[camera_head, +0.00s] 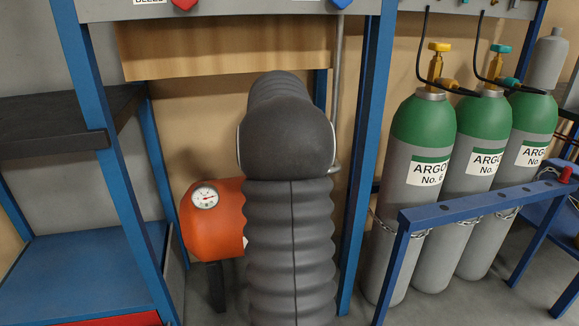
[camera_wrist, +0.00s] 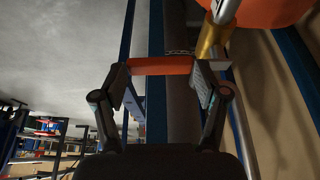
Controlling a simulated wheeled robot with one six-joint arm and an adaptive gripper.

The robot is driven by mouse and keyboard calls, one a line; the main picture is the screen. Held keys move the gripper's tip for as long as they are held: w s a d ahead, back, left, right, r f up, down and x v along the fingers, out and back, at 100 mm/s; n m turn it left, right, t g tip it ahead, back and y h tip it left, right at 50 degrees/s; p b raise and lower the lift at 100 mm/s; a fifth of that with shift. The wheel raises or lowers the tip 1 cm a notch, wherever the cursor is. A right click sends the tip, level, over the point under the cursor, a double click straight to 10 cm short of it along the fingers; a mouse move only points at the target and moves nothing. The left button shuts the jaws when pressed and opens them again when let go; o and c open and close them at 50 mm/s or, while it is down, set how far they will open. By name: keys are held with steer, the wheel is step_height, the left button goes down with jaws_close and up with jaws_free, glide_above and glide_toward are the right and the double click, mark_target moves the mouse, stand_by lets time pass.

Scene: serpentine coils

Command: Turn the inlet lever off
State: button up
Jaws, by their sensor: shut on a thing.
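In the wrist view, the two fingers of my gripper (camera_wrist: 160,76) stand at either end of an orange bar (camera_wrist: 160,65), which looks like the inlet lever's handle. My gripper is shut on this bar, which lies crosswise between the fingertips. A brass-coloured fitting (camera_wrist: 212,40) on a silver pipe (camera_wrist: 226,9) is just beyond the right finger. In the head view, my dark ribbed arm fills the middle and hides my gripper and the lever. An orange tank (camera_head: 215,240) with a round white gauge (camera_head: 204,197) shows left of my arm.
A blue frame post (camera_head: 366,150) stands right of my arm. Several green-topped argon cylinders (camera_head: 413,190) stand at the right behind a blue rail (camera_head: 480,200). A panel above carries a red knob (camera_head: 185,4) and a blue knob (camera_head: 341,3). A blue shelf (camera_head: 80,275) is at left.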

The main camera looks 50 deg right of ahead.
stand_by(0.6)
steer(key=o, duration=1.7)
steer(key=shift+a+r, duration=0.1)
steer(key=v, duration=1.1)
steer(key=shift+w+r, duration=0.1)
steer(key=shift+r, duration=0.3)
